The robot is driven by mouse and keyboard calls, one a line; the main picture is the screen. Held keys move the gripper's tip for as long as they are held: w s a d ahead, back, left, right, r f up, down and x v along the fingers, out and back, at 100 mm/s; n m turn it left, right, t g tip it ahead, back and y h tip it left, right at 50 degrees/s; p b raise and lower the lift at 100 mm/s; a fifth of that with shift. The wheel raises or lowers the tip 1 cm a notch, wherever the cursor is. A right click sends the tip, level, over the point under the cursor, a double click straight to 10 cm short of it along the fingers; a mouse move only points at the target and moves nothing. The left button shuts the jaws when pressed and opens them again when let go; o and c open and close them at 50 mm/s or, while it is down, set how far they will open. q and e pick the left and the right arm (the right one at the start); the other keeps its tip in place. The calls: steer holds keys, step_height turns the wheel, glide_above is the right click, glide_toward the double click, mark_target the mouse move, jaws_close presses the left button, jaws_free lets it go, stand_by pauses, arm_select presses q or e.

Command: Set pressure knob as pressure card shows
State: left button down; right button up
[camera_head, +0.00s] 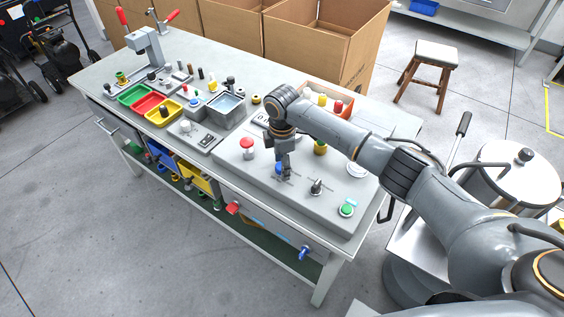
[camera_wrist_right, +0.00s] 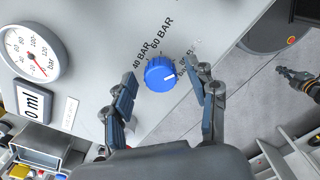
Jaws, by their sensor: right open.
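The blue pressure knob (camera_wrist_right: 160,74) sits on the grey panel in the right wrist view. Its white mark points right, toward a label partly hidden by my right-hand finger. The 40 BAR (camera_wrist_right: 142,57) and 60 BAR (camera_wrist_right: 161,36) labels are readable left of and above it. My right gripper (camera_wrist_right: 165,80) is open, its fingers on either side of the knob with visible gaps. In the head view my right gripper (camera_head: 284,170) is over the panel (camera_head: 240,172), mostly covering the blue knob (camera_head: 278,168). I cannot identify the pressure card. My left gripper is out of view.
A red button (camera_head: 247,147), a black knob (camera_head: 316,187) and a green button (camera_head: 347,209) share the panel. Coloured trays (camera_head: 150,103) stand farther left. Cardboard boxes (camera_head: 325,45) are behind the bench.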

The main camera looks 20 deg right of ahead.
steer(key=shift+c, duration=1)
steer(key=c, duration=1)
steer(key=shift+o, duration=0.2)
steer(key=m+p, duration=0.4)
steer(key=shift+s+a+r+p, duration=0.1)
steer(key=shift+r+p, duration=0.1)
steer(key=shift+p, duration=0.2)
steer(key=m+p, duration=0.2)
steer(key=m, duration=0.1)
steer(key=shift+m+p, duration=0.4)
arm_select(q)
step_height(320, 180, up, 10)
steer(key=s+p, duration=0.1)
steer(key=p, duration=0.1)
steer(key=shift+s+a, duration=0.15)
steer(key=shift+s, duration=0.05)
arm_select(e)
steer(key=shift+f+m, duration=0.2)
steer(key=shift+m, duration=1.8)
